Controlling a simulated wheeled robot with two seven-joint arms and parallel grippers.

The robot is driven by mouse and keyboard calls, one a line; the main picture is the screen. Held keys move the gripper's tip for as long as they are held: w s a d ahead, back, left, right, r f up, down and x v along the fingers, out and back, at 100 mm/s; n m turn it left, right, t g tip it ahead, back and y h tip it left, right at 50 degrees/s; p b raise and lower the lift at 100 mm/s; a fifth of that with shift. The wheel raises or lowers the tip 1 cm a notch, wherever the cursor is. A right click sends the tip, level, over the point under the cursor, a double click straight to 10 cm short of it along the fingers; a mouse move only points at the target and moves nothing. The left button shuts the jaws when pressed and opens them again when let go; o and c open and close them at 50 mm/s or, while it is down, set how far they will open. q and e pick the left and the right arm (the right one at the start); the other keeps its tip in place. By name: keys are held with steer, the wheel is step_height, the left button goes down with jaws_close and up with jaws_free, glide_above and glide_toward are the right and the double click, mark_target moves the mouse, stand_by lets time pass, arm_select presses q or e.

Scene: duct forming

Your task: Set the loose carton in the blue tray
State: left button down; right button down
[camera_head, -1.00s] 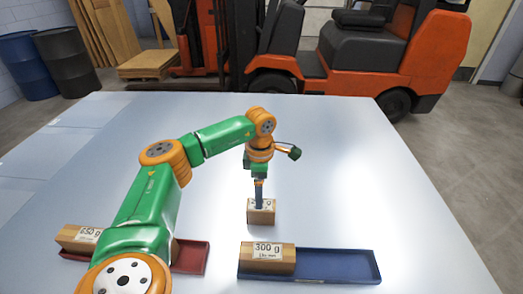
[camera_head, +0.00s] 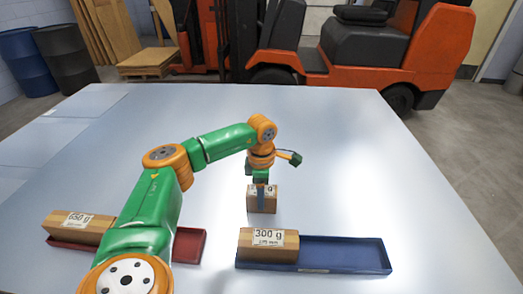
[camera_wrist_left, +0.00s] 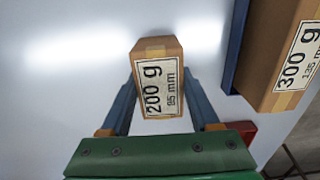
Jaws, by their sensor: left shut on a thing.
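The loose carton (camera_head: 263,203) is a small brown box with a white label, standing on the table behind the blue tray. In the left wrist view the carton (camera_wrist_left: 157,75) reads "200 g" and sits between the two fingers. My left gripper (camera_head: 260,196) reaches down from above and is shut on it. The fingertips are partly hidden by the carton. The blue tray (camera_head: 345,254) lies at the front, with a carton marked 300 g (camera_head: 268,246) in its left part; its right part is empty. My right gripper is not in view.
A red tray (camera_head: 189,246) at the front left holds a carton marked 650 g (camera_head: 78,227); my left arm covers part of it. The table (camera_head: 400,170) is clear to the right and behind. A forklift (camera_head: 390,45) stands beyond the table.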

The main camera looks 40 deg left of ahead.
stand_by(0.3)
arm_select(q)
step_height(320, 180, up, 9)
steer(key=p, duration=0.8)
steer(key=shift+r+p, duration=0.2)
steer(key=shift+p, duration=0.2)
steer(key=shift+f, duration=0.2)
